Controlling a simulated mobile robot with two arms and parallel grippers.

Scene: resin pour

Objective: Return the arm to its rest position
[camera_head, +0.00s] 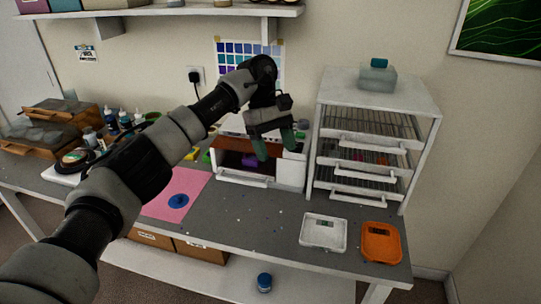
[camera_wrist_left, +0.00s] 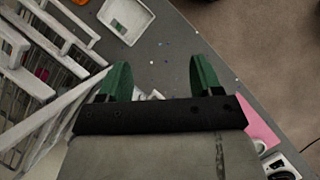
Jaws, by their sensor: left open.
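My left arm reaches in from the left in the head view. My left gripper (camera_head: 272,146) hangs in the air in front of the white box with a drawer (camera_head: 289,174) at the back of the bench. In the left wrist view, the two green fingers of my left gripper (camera_wrist_left: 164,82) stand wide apart with nothing between them. Below them is the grey bench top (camera_wrist_left: 175,50). My right gripper is in neither view.
A white wire-drawer rack (camera_head: 322,140) stands right of the gripper. A white tray (camera_head: 323,233) and an orange tray (camera_head: 381,243) lie at the bench's right front. A pink mat (camera_head: 190,184) with a blue round piece (camera_head: 178,201) lies left. A shelf (camera_head: 190,12) hangs above.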

